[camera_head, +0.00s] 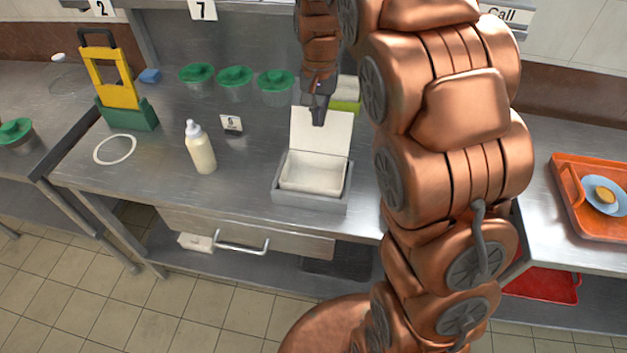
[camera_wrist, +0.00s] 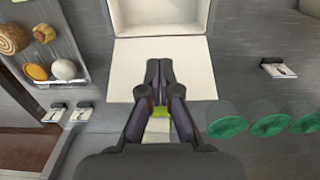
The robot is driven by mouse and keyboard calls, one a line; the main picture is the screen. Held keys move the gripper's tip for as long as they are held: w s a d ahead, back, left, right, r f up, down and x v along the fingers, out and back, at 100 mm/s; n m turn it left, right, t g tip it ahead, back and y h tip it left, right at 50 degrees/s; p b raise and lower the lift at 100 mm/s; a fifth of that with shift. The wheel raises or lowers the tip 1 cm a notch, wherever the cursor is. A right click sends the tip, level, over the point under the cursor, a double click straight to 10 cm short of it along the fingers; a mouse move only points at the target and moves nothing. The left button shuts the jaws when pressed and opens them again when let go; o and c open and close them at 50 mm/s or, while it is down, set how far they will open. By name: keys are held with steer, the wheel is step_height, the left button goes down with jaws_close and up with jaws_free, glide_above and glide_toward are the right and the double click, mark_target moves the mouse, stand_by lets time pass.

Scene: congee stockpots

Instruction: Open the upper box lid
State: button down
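A white box (camera_head: 313,174) sits in a grey holder (camera_head: 308,200) on the steel counter. Its white lid (camera_head: 306,128) stands raised at the back edge, and the box interior is visible and looks empty. In the wrist view, the open box (camera_wrist: 160,17) is at the top and the lid (camera_wrist: 190,70) is below it. My gripper (camera_head: 318,120) points down and overlaps the lid's upper part. In the wrist view, my gripper's fingertips (camera_wrist: 159,68) are together over the lid. No gripped thing shows; whether they touch the lid is unclear.
A white bottle (camera_head: 200,148), several green-lidded containers (camera_head: 235,80) and a yellow-green stand (camera_head: 118,90) are on the left. A green-and-white block (camera_head: 345,105) lies behind the lid. An orange tray (camera_head: 570,200) is on the right counter. A drawer (camera_head: 290,240) is below.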

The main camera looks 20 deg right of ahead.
steer(key=r, duration=0.3)
steer(key=s+r, duration=0.1)
steer(key=r, duration=0.1)
steer(key=shift+a+p, duration=0.3)
steer(key=shift+p, duration=0.1)
steer(key=shift+s, duration=0.1)
stand_by(0.3)
steer(key=s+a+f+n+g, duration=0.1)
steer(key=s+f+n, duration=0.1)
steer(key=s, duration=1.4)
steer(key=s+a+f+n, duration=0.1)
steer(key=s+n, duration=0.3)
steer(key=s, duration=1.2)
steer(key=shift+s+f+g, duration=0.3)
steer(key=shift+f+g, duration=0.1)
steer(key=shift+f, duration=0.4)
